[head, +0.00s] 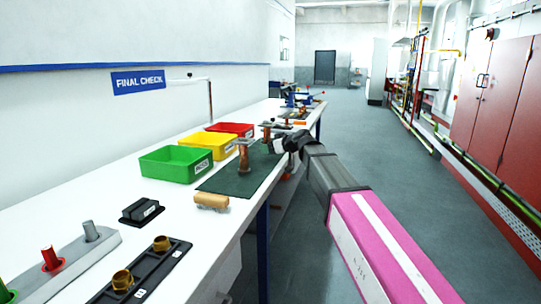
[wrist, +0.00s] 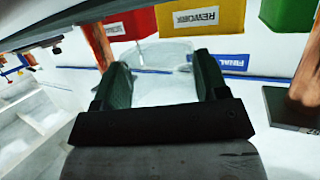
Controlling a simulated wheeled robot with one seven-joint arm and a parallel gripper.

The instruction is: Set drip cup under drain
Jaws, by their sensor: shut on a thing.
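My gripper (head: 280,146) is at the front edge of the white bench, beside the dark green mat (head: 222,186). In the wrist view its two dark green fingers (wrist: 161,65) are shut on a clear, see-through cup (wrist: 160,88). The cup is faint, so its tilt is hard to tell, and I cannot make it out in the head view. A copper upright (head: 243,158) with a flanged top stands on the mat, left of my gripper. Copper uprights also show left (wrist: 97,45) and right of the fingers in the wrist view. I cannot tell which part is the drain.
Green (head: 176,165), yellow (head: 208,147) and red (head: 232,129) bins line the back of the bench. A wooden-handled item (head: 211,201), a black block (head: 141,212) and a fitting rack (head: 138,274) lie nearer. The aisle floor (head: 345,135) is clear.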

